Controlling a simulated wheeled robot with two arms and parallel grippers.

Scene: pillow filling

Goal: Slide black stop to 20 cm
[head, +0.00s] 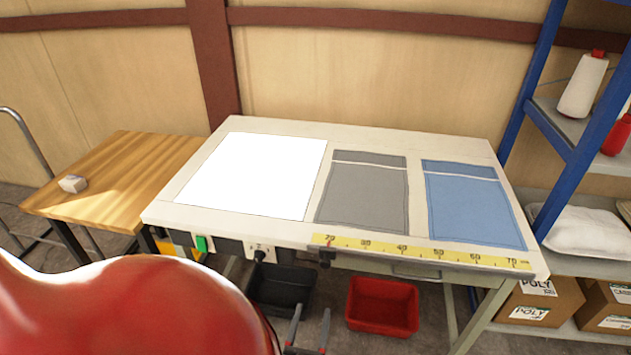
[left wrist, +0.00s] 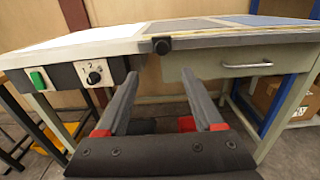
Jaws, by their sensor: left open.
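The black stop (head: 326,256) sits on the front edge of the white table, at the left end of the yellow ruler (head: 420,252). It is just below the red number there, which looks like 20; I cannot tell its exact mark. The stop also shows in the left wrist view (left wrist: 161,45), a small dark knob on the edge rail. My left gripper (head: 309,326) is open and empty, in front of and below the stop. In the left wrist view its two fingers (left wrist: 160,80) point toward the edge, with the stop between and beyond them, not touched. My right gripper is not in view.
The table front carries a green switch (head: 202,244) and a black dial (head: 259,254) left of the stop. A drawer handle (left wrist: 246,65) is to the right. A black bin (head: 280,288) and red bin (head: 383,305) stand below. Grey and blue fabric panels lie on top.

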